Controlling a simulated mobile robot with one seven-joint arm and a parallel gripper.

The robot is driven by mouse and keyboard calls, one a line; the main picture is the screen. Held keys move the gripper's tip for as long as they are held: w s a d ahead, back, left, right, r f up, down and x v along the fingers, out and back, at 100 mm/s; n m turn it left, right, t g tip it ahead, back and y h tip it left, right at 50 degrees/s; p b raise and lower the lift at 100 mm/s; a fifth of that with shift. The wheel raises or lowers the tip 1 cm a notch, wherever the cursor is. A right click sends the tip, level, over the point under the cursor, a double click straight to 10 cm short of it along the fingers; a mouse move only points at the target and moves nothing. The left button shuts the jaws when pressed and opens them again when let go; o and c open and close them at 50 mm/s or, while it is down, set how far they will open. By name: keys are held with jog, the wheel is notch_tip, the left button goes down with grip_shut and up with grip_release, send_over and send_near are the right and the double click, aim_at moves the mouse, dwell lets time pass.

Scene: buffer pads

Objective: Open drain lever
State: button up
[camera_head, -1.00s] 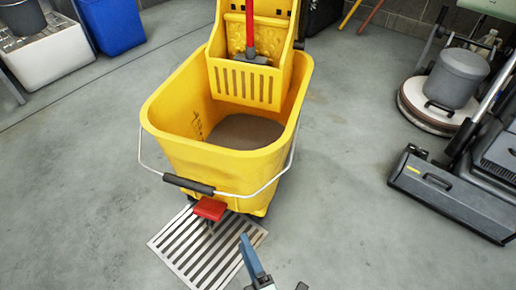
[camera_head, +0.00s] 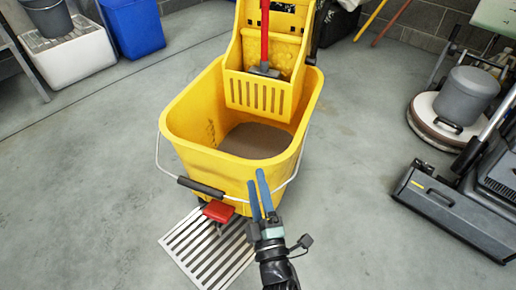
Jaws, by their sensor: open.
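The red drain lever (camera_head: 218,211) sticks out at the low front of the yellow mop bucket (camera_head: 185,143), above the floor grate (camera_head: 183,243). Brownish dirty water (camera_head: 255,141) lies in the bucket. The bucket's wire handle with its dark grip (camera_head: 200,187) hangs down across the front, just above the lever. My gripper (camera_head: 257,183) is in front of the bucket, to the right of the lever and apart from it. Its two blue fingers point up in the picture, with a narrow gap between them and nothing held.
A yellow wringer (camera_head: 262,92) with a red mop handle (camera_head: 265,30) stands in the bucket's back. A grey floor machine (camera_head: 440,200) and a round scrubber (camera_head: 440,120) stand at the right. A blue bin (camera_head: 133,28) is at the back left. The floor at the left is clear.

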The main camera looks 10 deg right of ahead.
notch_tip(320, 180, up, 9)
jog(key=w+m+p, duration=0.1)
jog(key=w, duration=0.1)
jog(key=shift+w+d+f+m+t+h, duration=0.2)
jog(key=shift+d+m+t+h, duration=0.1)
jog(key=shift+m+t+h, duration=0.1)
